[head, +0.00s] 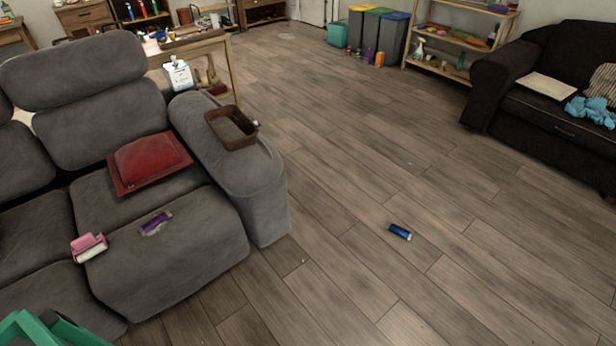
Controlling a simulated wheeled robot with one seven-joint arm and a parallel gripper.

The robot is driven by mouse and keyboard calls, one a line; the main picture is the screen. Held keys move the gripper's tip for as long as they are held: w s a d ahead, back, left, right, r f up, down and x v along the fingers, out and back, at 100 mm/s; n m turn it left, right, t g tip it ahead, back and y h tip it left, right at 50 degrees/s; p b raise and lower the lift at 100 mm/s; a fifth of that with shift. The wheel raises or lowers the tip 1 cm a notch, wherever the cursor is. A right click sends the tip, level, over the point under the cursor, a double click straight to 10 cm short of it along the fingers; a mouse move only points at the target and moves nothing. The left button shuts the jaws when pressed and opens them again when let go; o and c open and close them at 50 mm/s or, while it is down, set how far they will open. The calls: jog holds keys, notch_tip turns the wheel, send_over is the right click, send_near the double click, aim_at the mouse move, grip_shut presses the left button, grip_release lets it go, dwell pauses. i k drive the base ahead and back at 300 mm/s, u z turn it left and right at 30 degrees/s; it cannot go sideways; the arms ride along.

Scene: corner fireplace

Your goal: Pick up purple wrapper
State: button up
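The purple wrapper (156,223) is small, with pale ends, and lies on the front seat cushion of the grey sofa (178,268) at the left. It lies apart from the things around it. My gripper is not in view, so its state and its distance from the wrapper do not show.
A pink-and-white item (89,247) lies left of the wrapper, and a red cushion (150,162) lies behind it. A brown tray (231,127) sits on the armrest. A green object (45,328) is cut off at bottom left. A blue can (399,232) lies on the otherwise open floor.

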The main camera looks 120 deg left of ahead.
aim_at(160, 218)
jog(key=u, duration=2.15)
jog(key=i, duration=0.1)
jog(key=u, duration=2.6)
